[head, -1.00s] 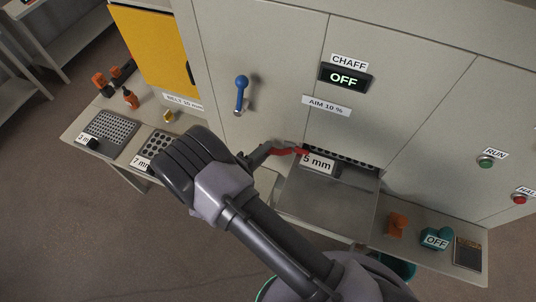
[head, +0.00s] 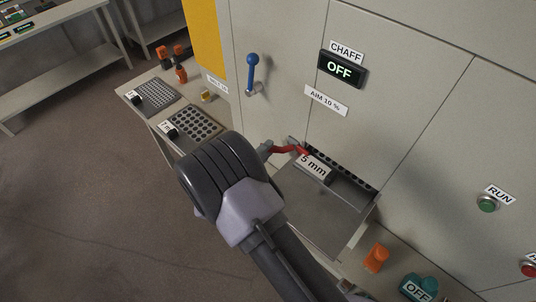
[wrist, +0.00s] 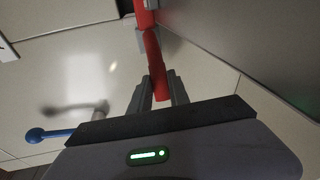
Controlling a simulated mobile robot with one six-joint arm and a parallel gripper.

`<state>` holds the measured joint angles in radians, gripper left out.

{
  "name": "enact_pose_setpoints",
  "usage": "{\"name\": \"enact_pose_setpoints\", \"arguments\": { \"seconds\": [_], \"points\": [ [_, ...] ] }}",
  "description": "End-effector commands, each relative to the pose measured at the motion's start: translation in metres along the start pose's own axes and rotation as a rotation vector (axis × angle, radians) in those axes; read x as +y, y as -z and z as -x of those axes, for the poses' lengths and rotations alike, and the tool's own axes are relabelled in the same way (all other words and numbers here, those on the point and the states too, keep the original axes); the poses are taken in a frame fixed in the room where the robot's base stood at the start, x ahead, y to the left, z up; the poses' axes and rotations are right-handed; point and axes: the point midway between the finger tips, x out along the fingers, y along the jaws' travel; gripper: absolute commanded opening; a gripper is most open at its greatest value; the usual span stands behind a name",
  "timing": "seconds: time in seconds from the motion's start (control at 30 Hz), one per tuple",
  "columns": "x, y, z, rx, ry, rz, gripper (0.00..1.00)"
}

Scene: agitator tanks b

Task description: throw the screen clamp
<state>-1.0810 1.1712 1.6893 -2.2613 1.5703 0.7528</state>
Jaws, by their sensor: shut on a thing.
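The screen clamp is a red lever (head: 286,149) on the front of the grey machine, just above the 5 mm screen (head: 315,166). In the wrist view its red handle (wrist: 157,72) runs down between my two fingers. My gripper (wrist: 159,90) is shut on the handle near its lower end. In the head view my dark wrist and forearm rise from the bottom, and hide most of my fingers and part of the screen slot's left side. The 5 mm screen is in the slot, with a row of dark holes along its back edge.
A blue lever (head: 252,73) sticks out of the panel to the upper left. A side bench at left holds a 7 mm screen (head: 194,124) and another perforated screen (head: 155,94). A grey metal tray (head: 310,222) juts out below the slot. The CHAFF display (head: 342,69) reads OFF.

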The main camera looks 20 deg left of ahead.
Motion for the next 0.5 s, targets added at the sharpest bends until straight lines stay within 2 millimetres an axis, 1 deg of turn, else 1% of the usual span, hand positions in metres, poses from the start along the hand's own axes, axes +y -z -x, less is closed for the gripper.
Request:
{"name": "enact_pose_setpoints", "arguments": {
  "seconds": [0.3,0.33,0.4,0.43,0.5],
  "points": [
    [-0.0001,-0.0004,-0.0003,-0.001,0.000,0.001,0.00],
    [-0.0001,-0.0004,-0.0003,-0.001,0.000,0.001,0.26],
    [-0.0001,-0.0003,-0.0003,-0.001,0.000,0.001,0.40],
    [-0.0001,-0.0003,-0.0003,-0.001,0.000,0.001,0.44],
    [0.0000,-0.0003,-0.0003,-0.001,0.000,0.000,0.44]
  ]
}}
